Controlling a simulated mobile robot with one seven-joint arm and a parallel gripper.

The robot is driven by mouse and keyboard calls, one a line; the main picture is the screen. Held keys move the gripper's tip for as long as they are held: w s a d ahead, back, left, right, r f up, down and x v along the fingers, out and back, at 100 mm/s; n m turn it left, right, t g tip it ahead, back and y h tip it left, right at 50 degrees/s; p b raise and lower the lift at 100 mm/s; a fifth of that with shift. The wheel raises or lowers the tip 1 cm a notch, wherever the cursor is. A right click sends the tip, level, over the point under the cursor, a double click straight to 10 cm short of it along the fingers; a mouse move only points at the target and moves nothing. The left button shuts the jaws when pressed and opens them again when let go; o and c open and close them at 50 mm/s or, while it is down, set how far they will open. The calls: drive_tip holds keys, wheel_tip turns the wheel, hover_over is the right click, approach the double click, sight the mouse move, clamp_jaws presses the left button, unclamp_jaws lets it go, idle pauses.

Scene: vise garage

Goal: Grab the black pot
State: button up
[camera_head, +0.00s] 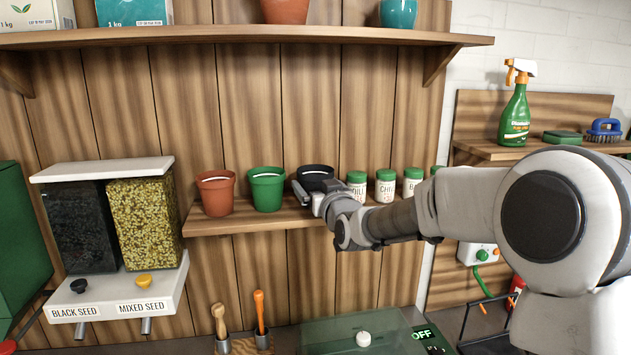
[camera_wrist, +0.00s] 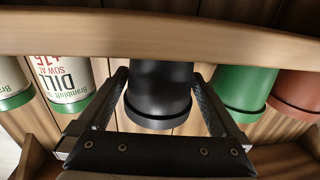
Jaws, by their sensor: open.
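The black pot (camera_head: 316,173) stands on the lower wooden shelf (camera_head: 225,222), just right of the green pot (camera_head: 267,188). My arm's end hides much of its lower part in the head view. My gripper (camera_head: 309,197) is at the pot's front. In the wrist view the black pot (camera_wrist: 160,108) lies between the two fingers of my gripper (camera_wrist: 160,80), one on each side. The fingers are open, and I cannot tell whether either touches the pot.
A terracotta pot (camera_head: 216,193) stands left of the green pot. White seed jars with green lids, including a dill jar (camera_head: 356,185), stand close on the right. An upper shelf (camera_head: 240,37) runs above. A seed dispenser (camera_head: 115,230) is at left.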

drive_tip(key=shift+w+a, duration=0.15)
drive_tip(key=shift+w, duration=0.25)
drive_tip(key=c, duration=1)
drive_tip(key=shift+r, duration=0.1)
